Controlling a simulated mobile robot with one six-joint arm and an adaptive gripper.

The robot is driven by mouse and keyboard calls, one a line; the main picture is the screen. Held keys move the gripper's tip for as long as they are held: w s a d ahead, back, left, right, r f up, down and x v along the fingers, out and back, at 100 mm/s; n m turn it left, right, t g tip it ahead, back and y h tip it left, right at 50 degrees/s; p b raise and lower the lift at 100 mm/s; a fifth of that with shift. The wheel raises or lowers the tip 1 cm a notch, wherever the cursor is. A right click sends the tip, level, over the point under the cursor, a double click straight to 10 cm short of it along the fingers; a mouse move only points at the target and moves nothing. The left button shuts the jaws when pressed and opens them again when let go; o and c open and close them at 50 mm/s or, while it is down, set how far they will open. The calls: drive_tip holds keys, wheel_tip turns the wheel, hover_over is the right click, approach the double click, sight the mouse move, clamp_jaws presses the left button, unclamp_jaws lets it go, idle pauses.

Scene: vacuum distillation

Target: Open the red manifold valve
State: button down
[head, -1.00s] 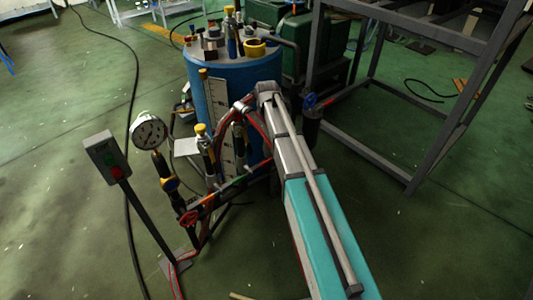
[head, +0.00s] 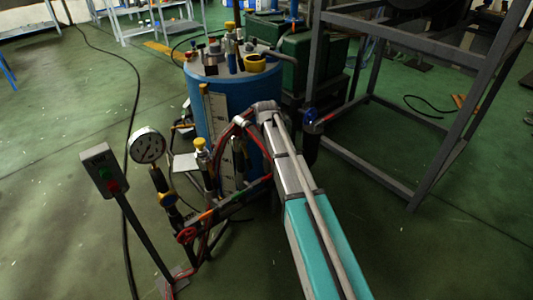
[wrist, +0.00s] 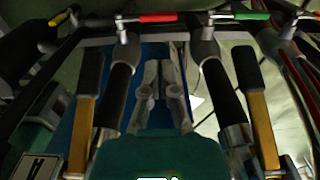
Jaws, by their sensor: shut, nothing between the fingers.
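A red lever handle (wrist: 158,17) lies lengthwise along the dark manifold pipe (wrist: 95,40) at the top of the wrist view. A green lever handle (wrist: 250,15) lies to its right and a yellow one (wrist: 57,18) at the far left. My gripper (wrist: 160,70) is shut and empty. Its two fingers are close together, below the red handle in the picture, and apart from it in the picture. In the head view the manifold (head: 235,200) slants up to the right beside my arm; my gripper cannot be made out there.
Hoses and yellow-topped fittings crowd around the manifold. A blue tank (head: 225,90) stands behind. A grey metal frame (head: 450,130) stands at right.

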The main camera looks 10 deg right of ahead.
sight(267, 176)
drive_tip(key=shift+f+b, duration=5.5)
drive_tip(key=shift+f, duration=0.35)
drive_tip(key=shift+d+f, duration=0.15)
drive_tip(key=shift+d, duration=0.05)
